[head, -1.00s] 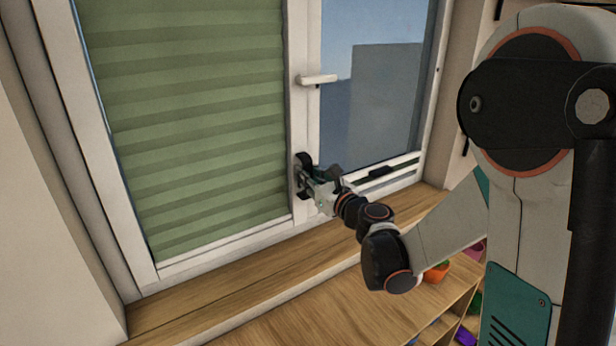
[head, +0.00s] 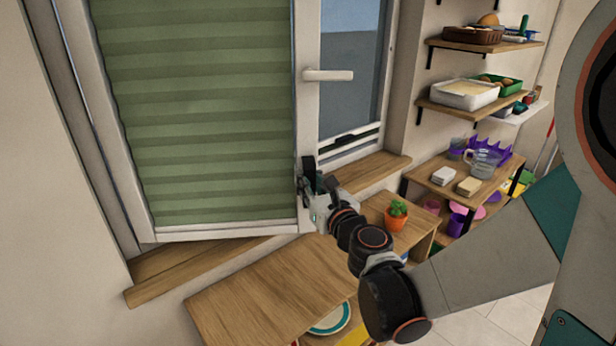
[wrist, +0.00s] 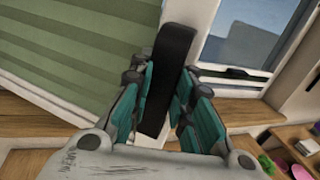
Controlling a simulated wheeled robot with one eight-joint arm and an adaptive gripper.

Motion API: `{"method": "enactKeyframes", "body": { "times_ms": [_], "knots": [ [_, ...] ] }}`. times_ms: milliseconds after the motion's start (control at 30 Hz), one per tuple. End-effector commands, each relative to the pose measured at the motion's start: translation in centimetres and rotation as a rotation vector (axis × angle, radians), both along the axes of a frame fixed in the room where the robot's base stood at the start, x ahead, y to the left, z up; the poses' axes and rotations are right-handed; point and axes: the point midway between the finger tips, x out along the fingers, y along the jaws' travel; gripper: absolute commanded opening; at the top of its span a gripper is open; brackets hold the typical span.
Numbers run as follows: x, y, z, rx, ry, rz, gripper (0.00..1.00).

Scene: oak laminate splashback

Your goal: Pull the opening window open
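The opening window (head: 205,120) is a white-framed sash with a green pleated blind. It stands ajar, swung into the room from its left side, with its lower edge out over the wooden sill. A white lever handle (head: 328,75) on its right stile points right. A black upright pull (wrist: 170,75) sits lower on the same stile. My gripper (head: 313,187) is at this pull in the head view. In the wrist view its teal-padded fingers lie on both sides of the pull, closed on it. The fingers' contact points are partly hidden.
A wooden cabinet top (head: 270,290) lies below the sill (head: 150,285). A potted cactus (head: 397,215) stands on its right part, near my arm. Wall shelves (head: 480,100) with trays and kitchenware are at the right. A fixed pane (head: 350,70) is behind the sash.

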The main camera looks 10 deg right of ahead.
Motion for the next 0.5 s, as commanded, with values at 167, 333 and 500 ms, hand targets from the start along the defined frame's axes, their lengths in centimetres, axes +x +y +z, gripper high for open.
{"method": "enactKeyframes", "body": {
  "times_ms": [167, 333, 500],
  "knots": [
    [-2.1, 0.5, 0.1, 0.0, 0.0, -0.003, 0.0],
    [-3.0, 0.7, 0.1, 0.0, 0.0, -0.006, 0.0],
    [-3.2, 0.7, 0.1, -0.001, 0.0, -0.007, 0.0]
  ]
}}
